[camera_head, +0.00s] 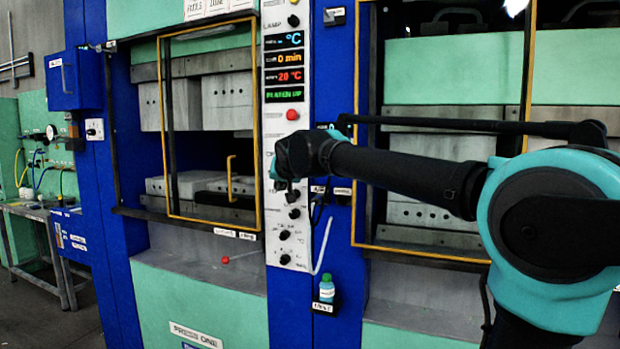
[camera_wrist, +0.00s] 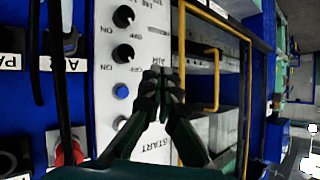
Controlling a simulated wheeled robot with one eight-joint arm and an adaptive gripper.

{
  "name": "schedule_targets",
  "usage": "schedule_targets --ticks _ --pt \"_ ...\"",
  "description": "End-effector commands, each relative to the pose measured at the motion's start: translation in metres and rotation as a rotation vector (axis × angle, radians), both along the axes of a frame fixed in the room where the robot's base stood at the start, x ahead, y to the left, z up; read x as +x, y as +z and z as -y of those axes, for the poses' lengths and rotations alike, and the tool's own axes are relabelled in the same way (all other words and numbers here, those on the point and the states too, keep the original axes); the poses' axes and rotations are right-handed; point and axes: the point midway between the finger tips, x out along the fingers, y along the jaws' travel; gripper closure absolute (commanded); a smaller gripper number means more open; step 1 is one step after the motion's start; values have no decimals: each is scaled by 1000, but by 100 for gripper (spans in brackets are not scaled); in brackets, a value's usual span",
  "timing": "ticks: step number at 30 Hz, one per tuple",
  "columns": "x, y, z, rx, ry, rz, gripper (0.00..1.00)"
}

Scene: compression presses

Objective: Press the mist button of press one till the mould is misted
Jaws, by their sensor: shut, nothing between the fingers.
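Press one, named on a plate (camera_head: 195,335), has its control panel (camera_head: 290,130) down its right side. My gripper (camera_head: 280,184) is in front of the lower part of that panel, largely hidden by my arm. In the wrist view, turned sideways, my gripper (camera_wrist: 162,76) is shut and empty, fingertips over the panel's edge near the guard. A blue button (camera_wrist: 121,92) sits beside the fingertips, apart from them in the picture; its label is not readable. Whether the fingers touch the panel cannot be told. Grey mould blocks (camera_head: 170,186) lie in the press opening; no mist shows.
A yellow-framed guard (camera_head: 231,178) with a handle crosses the opening. Black knobs (camera_wrist: 123,53) line the panel. A red knob (camera_wrist: 70,152) and a hanging black cable are close by. A bottle (camera_head: 326,289) stands in a holder below right.

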Motion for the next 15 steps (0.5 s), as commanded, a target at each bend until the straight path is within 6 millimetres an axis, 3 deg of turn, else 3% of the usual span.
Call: schedule_targets --ticks 5,15 --pt "1 18 -16 18 17 20 100" --pt "1 19 -16 20 17 21 100"
